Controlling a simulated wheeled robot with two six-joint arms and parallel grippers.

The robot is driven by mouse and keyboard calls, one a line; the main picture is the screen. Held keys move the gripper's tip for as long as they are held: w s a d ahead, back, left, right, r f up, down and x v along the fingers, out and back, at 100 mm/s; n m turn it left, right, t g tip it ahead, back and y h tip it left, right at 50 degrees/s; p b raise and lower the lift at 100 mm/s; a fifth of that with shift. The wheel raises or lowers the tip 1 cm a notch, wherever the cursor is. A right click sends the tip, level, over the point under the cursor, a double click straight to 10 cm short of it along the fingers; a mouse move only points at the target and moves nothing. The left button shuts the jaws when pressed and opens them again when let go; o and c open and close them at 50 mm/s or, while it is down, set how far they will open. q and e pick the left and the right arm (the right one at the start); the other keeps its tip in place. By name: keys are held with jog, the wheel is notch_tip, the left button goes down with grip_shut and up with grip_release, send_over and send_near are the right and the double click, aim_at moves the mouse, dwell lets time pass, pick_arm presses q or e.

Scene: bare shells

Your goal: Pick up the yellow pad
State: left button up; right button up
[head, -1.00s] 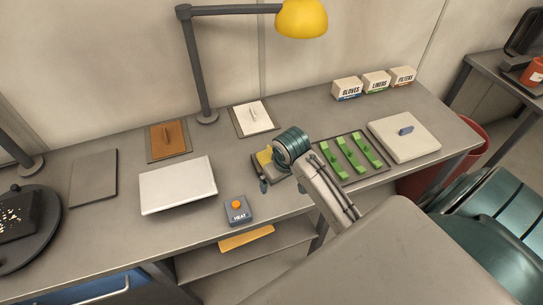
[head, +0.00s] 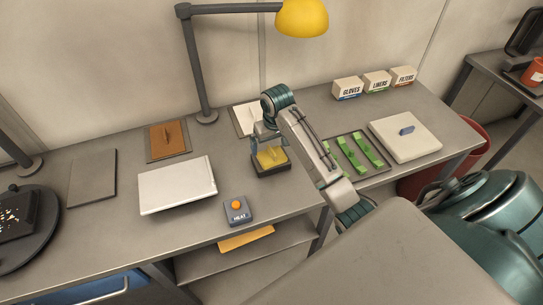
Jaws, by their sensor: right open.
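The yellow pad (head: 271,158) sits in a dark, low holder (head: 271,172) on the grey bench, left of the tray with green pieces. A small upright part stands on the pad. My right gripper (head: 268,144) is open just above the pad, fingers pointing down. Its wrist hides part of the white plate behind. I cannot tell whether the fingers touch the pad. My left gripper is not in view.
A tray of green pieces (head: 371,179) and a pale lidded plate (head: 428,136) lie to the right. A HEAT button box (head: 238,216) and white slab (head: 178,190) lie to the left. A lamp (head: 202,80) stands behind. Small boxes (head: 376,83) line the back.

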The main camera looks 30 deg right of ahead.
aim_at(272, 150)
jog(key=f, duration=0.1)
jog(key=f+p, duration=0.2)
jog(key=f, duration=0.1)
jog(key=shift+w+d, duration=0.15)
jog(key=shift+w, duration=0.2)
jog(key=shift+f, duration=0.35)
jog(key=c, duration=0.9)
jog(key=shift+w+r, duration=0.1)
jog(key=shift+r, duration=0.05)
jog(key=shift+r+b, duration=0.5)
notch_tip(272, 150, up, 2)
jog(key=shift+r+b, duration=0.1)
jog(key=shift+b, duration=0.7)
jog(key=s+a+r, duration=0.1)
jog(key=s+a, duration=0.9)
jog(key=a, duration=0.2)
jog(key=shift+s+r, duration=0.3)
jog(key=shift+s, duration=0.05)
